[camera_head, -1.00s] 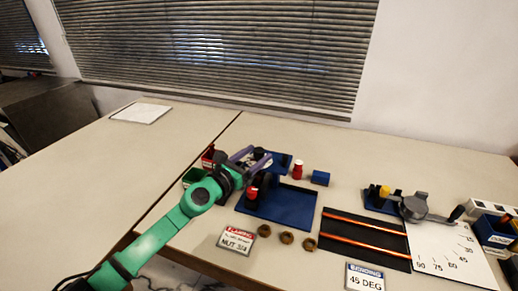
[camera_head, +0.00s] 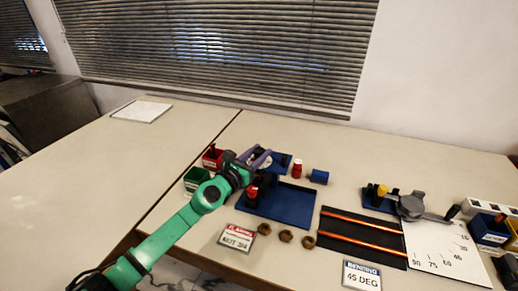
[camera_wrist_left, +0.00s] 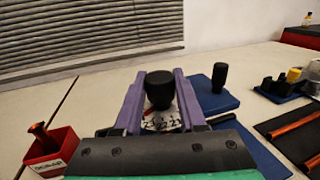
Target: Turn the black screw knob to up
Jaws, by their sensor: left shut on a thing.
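The black screw knob (camera_wrist_left: 165,90) stands between the two purple fingers of my left gripper (camera_wrist_left: 168,82) in the left wrist view. The fingers are shut on it from both sides. A white dial with dark numbers (camera_wrist_left: 162,120) shows just below the knob. In the head view my left gripper (camera_head: 258,157) is over the blue gauge base (camera_head: 281,160), and the fingers largely hide the knob there. I cannot make out which way the knob is turned. My right gripper is not in view.
Red (camera_head: 212,158) and green (camera_head: 196,179) bins are at the left. Several nuts (camera_head: 286,236) lie in front. The left table is mostly clear.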

